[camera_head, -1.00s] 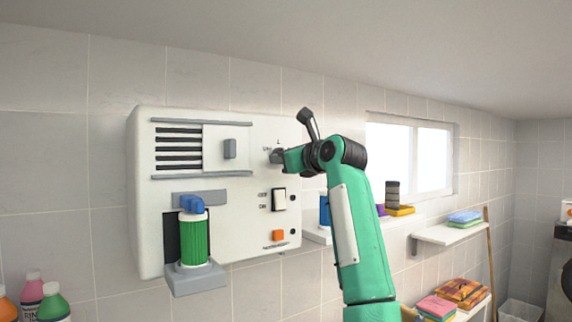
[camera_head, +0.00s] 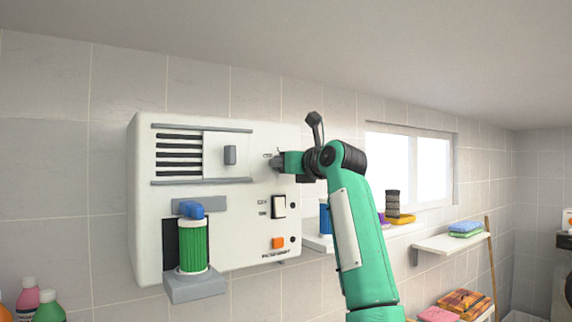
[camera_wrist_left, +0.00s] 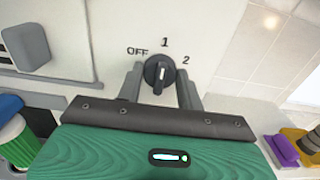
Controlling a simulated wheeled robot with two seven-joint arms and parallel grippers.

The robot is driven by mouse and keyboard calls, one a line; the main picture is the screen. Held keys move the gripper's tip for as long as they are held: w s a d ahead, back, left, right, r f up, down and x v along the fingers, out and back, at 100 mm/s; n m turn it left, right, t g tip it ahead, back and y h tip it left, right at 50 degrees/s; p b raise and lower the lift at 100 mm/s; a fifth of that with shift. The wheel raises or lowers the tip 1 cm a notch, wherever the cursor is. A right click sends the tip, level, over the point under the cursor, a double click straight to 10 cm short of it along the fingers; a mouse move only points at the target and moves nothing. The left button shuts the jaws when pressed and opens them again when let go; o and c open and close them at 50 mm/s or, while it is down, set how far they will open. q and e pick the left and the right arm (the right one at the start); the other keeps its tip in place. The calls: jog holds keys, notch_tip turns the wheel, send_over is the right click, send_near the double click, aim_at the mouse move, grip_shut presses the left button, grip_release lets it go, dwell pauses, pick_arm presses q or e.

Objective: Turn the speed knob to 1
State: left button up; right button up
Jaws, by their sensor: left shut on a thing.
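The speed knob (camera_wrist_left: 158,72) is a dark round dial on the white panel, with the labels OFF, 1 and 2 around it in the left wrist view. Its raised bar stands about upright, in line with the 1 above it, and a pale mark shows on its lower part. My left gripper (camera_wrist_left: 160,88) has one grey finger on each side of the knob and is shut on it.
A wall shelf (camera_head: 450,241) and a window (camera_head: 410,160) are to the right.

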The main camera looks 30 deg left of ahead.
pick_arm(q)
jog(key=o, duration=1)
jog(key=b+v, duration=0.7)
jog(key=v, duration=0.7)
jog(key=shift+a, duration=0.15)
jog(key=shift+f, duration=0.1)
